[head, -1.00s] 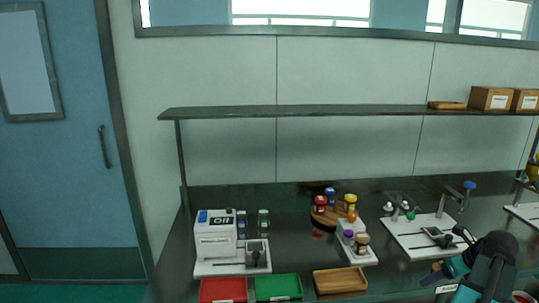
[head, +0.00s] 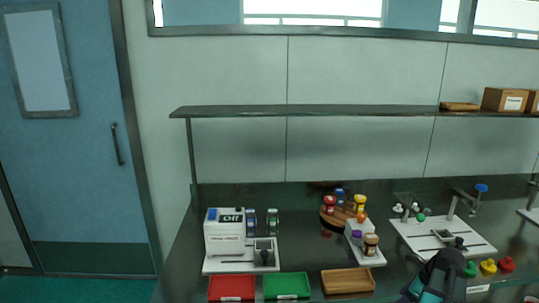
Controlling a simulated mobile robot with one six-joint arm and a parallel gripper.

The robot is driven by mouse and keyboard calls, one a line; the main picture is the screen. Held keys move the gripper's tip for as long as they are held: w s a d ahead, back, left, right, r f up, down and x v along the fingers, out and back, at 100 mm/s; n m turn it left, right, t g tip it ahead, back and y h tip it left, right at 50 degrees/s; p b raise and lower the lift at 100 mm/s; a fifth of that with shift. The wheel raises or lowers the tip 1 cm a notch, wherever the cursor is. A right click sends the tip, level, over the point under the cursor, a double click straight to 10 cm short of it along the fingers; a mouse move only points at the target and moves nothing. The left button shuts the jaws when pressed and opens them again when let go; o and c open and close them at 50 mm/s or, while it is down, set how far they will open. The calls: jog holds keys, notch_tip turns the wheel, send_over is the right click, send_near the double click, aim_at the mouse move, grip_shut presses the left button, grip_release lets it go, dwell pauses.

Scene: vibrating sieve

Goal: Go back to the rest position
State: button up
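A dark, teal-marked part of my arm (head: 447,266) rises into the bottom right of the head view, in front of the right white board. No gripper fingers show, so I cannot see whether the gripper holds anything. The rest of my arm is cut off by the bottom edge. No marker of the rest position can be seen.
On the dark bench are a white machine (head: 224,238), a red tray (head: 232,288), a green tray (head: 287,286) and a wooden tray (head: 348,281). Colored bottles crowd a round wooden stand (head: 332,219). Green, yellow and red knobs (head: 488,267) sit right of my arm. A shelf (head: 310,110) runs above.

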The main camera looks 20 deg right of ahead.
jog(key=w+a+f+n+g+y, duration=0.1)
jog(key=w+a+f+n+g, duration=0.15)
jog(key=a+f+n, duration=0.75)
jog(key=w+a+f+n+g+y, duration=0.1)
jog(key=a+f+n+g, duration=0.3)
jog(key=a+f, duration=1.15)
jog(key=s+a+f+n+g+h, duration=0.1)
jog(key=s+a+f+n+g, duration=0.1)
jog(key=s+a+f+n, duration=0.3)
jog(key=s+a+f+n+g+h, duration=0.1)
jog(key=s+a+f+n, duration=0.4)
jog(key=s+a+n, duration=0.7)
jog(key=a+h, duration=0.1)
jog(key=a, duration=0.5)
jog(key=shift+s+n+g, duration=0.35)
jog(key=shift+n, duration=0.05)
jog(key=shift+d, duration=0.1)
